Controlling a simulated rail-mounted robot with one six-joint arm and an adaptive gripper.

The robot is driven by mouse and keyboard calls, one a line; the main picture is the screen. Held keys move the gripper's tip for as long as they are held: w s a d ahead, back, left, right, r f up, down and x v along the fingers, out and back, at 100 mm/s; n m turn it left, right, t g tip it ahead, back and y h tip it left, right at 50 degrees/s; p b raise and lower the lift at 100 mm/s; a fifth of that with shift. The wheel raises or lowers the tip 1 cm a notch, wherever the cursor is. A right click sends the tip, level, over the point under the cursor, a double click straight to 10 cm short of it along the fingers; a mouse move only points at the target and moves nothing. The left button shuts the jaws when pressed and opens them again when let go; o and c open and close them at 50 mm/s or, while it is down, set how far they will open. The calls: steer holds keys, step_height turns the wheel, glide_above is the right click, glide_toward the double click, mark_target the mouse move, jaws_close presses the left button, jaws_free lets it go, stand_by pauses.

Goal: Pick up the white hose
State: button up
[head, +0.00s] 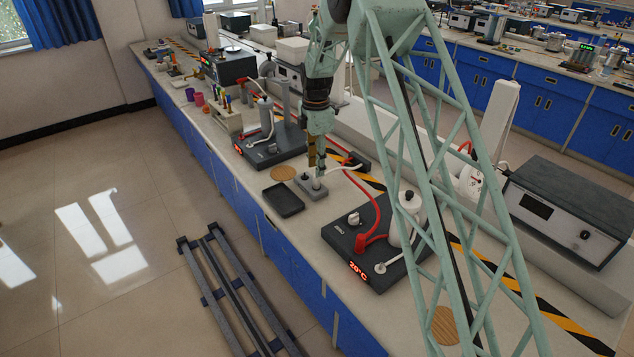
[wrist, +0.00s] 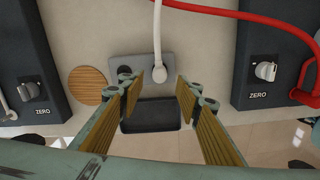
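The white hose (head: 338,168) runs across the bench to a small grey block (head: 310,190). In the wrist view the white hose (wrist: 157,35) comes down from the top edge, and its thicker end sits at the grey block (wrist: 113,68). My gripper (head: 316,168) points down just above the block. In the wrist view my gripper (wrist: 160,92) is open, with one wood-coloured finger on each side of the hose end. The fingers look apart from the hose, with gaps on both sides. Whether the hose end is plugged into the block cannot be told.
A black tray (head: 276,200) lies beside the block, and a round wooden disc (head: 283,173) is close by. Dark devices stand on both sides, one (head: 375,245) with a red hose (head: 369,205). Another dark device (head: 272,148) carries a bottle. The bench edge is near.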

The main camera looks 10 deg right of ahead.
mark_target(316, 179)
steer(key=shift+f, duration=1.05)
steer(key=shift+f+b, duration=0.35)
steer(key=shift+f, duration=2.25)
steer(key=c, duration=0.9)
steer(key=shift+w+r, duration=0.1)
steer(key=shift+r, duration=0.1)
